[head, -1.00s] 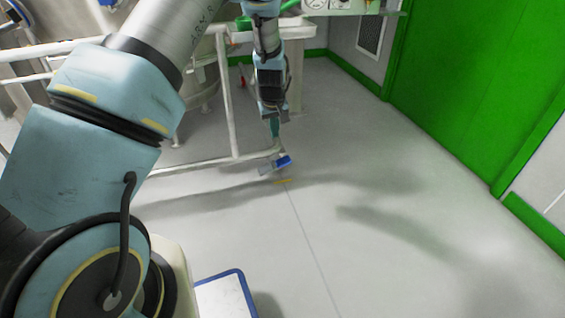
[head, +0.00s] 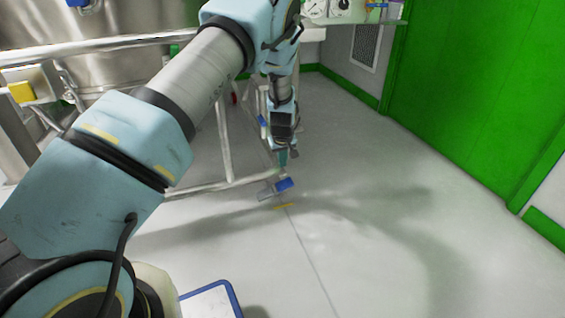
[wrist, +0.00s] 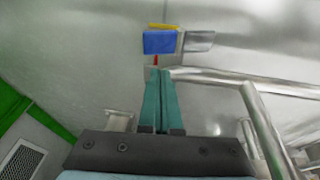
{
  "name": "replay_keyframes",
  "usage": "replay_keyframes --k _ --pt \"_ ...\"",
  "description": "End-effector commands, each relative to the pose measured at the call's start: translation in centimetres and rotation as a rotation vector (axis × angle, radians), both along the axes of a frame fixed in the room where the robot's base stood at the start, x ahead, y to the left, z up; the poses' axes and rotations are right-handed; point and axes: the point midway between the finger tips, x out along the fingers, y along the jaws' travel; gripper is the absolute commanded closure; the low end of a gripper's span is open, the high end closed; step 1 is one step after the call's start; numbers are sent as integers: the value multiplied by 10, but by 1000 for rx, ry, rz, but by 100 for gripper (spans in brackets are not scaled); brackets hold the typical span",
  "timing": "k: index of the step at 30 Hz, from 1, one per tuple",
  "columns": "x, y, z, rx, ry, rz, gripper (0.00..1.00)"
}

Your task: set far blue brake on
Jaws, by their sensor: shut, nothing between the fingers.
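A blue brake pedal (head: 284,185) sits low at the foot corner of the steel tube frame (head: 222,184), just above the floor. In the wrist view the blue pedal (wrist: 159,42) shows ahead of the fingers, with a grey metal piece (wrist: 198,41) at its right. My gripper (head: 283,163) points down just above the pedal in the head view. In the wrist view its two green fingers (wrist: 160,75) are together and empty, with a gap in the picture between their tips and the pedal. Whether the pedal is tilted up or down is hard to tell.
A yellow strip (head: 283,207) lies beside the pedal. A small red part (wrist: 156,60) shows between pedal and fingertips. Frame rails (wrist: 264,130) run close on the fingers' right in the wrist view. Open grey floor lies right, toward the green door (head: 470,80).

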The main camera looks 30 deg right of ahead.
Motion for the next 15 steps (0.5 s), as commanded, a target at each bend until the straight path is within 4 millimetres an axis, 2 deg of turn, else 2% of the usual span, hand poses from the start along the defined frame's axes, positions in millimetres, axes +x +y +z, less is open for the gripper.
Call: replay_keyframes --k 1,6,10,15 --pt "3 -1 -17 1 1 0 100" --pt "13 -6 -51 1 0 1 100" --pt "16 -11 -73 0 1 -1 100" --pt "15 -18 -90 0 1 0 100"
